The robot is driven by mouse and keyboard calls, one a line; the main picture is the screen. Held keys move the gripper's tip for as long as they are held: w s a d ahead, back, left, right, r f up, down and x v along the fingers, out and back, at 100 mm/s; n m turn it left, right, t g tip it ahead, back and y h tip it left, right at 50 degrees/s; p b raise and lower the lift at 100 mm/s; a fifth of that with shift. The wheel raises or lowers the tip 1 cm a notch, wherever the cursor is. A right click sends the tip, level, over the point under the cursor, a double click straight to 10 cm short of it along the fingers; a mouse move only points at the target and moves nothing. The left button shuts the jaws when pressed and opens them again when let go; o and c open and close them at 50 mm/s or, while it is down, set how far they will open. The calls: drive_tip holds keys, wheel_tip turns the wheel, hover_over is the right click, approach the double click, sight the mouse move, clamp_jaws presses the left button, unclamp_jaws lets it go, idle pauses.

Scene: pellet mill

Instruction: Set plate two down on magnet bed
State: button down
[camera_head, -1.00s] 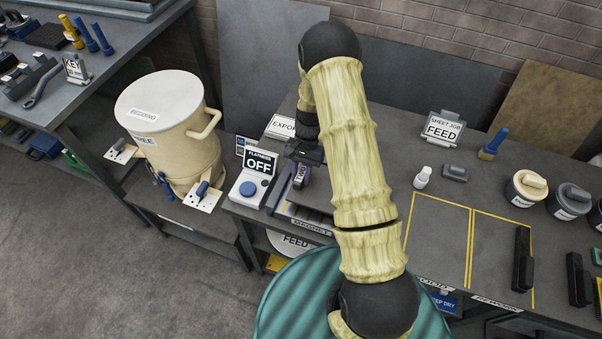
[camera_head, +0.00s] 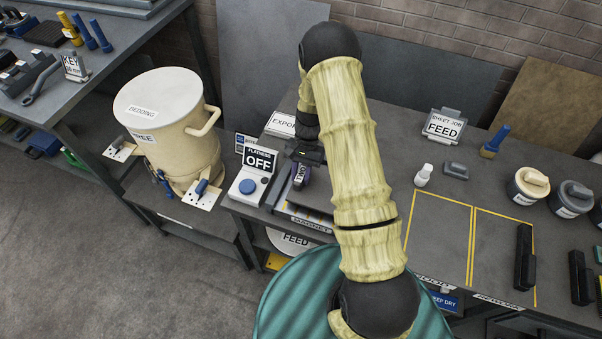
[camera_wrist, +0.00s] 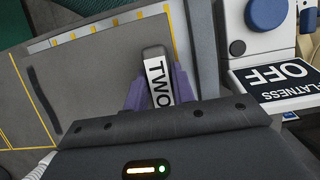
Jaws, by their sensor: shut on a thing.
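Plate two (camera_wrist: 100,75) is a flat grey plate with a dark upright grip marked TWO (camera_wrist: 158,80). My gripper (camera_wrist: 150,95) has its purple fingers shut on that grip; the gripper also shows in the head view (camera_head: 300,178), left of my arm. The magnet bed (camera_head: 308,222) is at the bench's front left, its front label partly readable. In the wrist view, a pale strip with yellow ticks runs along the plate's far edge. The plate is over the bed; my arm hides much of both in the head view. I cannot tell whether they touch.
A white box with a blue knob (camera_head: 248,187) and a FLATNESS OFF sign (camera_head: 260,160) stand close left of the bed. A cream bin (camera_head: 170,125) is further left.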

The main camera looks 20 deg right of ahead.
drive_tip(key=shift+f, duration=0.4)
drive_tip(key=shift+f+b, duration=0.15)
drive_tip(key=shift+b, duration=0.2)
drive_tip(key=shift+f+b, duration=0.3)
drive_tip(key=shift+f, duration=0.2)
drive_tip(key=shift+f, duration=0.15)
idle(0.4)
drive_tip(key=shift+c, duration=0.9)
unclamp_jaws()
drive_tip(key=shift+d, duration=0.1)
drive_tip(key=shift+a, duration=0.25)
drive_tip(key=shift+c, duration=0.9)
drive_tip(key=shift+w+r, duration=0.1)
drive_tip(key=shift+r, duration=0.1)
